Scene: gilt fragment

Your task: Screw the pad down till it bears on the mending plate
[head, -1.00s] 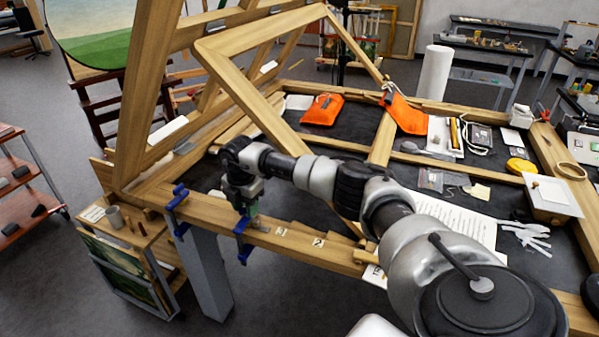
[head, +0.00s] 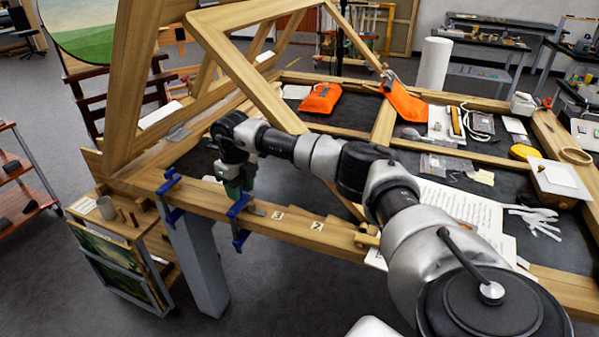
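Two blue clamps sit on the front wooden rail (head: 300,238). One blue clamp (head: 170,196) is at the left. The other blue clamp (head: 239,212) is to its right, under my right gripper (head: 237,194). My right gripper points down at the top of this clamp, and its greenish fingers are close to or around the upper part. The gap between the fingers is too small to make out. A small grey piece, perhaps the mending plate (head: 257,211), lies on the rail just right of this clamp. The pad is too small to tell apart. My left gripper is out of view.
A large wooden frame (head: 250,85) leans over the dark table. A small cabinet with a cup (head: 106,208) stands at lower left.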

